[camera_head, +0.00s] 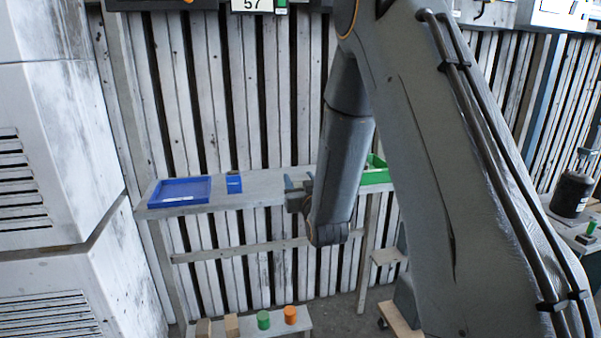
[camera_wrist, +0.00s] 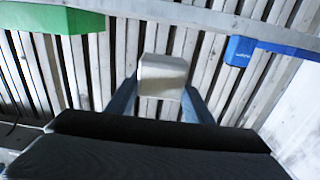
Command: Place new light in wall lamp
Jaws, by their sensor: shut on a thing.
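My gripper (camera_head: 299,192) is in front of the wooden shelf, between the small blue box and the green bin. In the wrist view my gripper (camera_wrist: 160,95) is shut on a pale, whitish block-like piece (camera_wrist: 163,72), held between its two blue-grey fingers. This piece may be the new light; its far side is hidden. I cannot pick out the wall lamp in either view.
The shelf (camera_head: 270,184) carries a blue tray (camera_head: 180,191), a small blue box (camera_head: 234,184) and a green bin (camera_head: 375,173), partly behind my arm. A low bench holds wooden blocks, a green cylinder (camera_head: 263,320) and an orange cylinder (camera_head: 290,315). White cabinets stand left.

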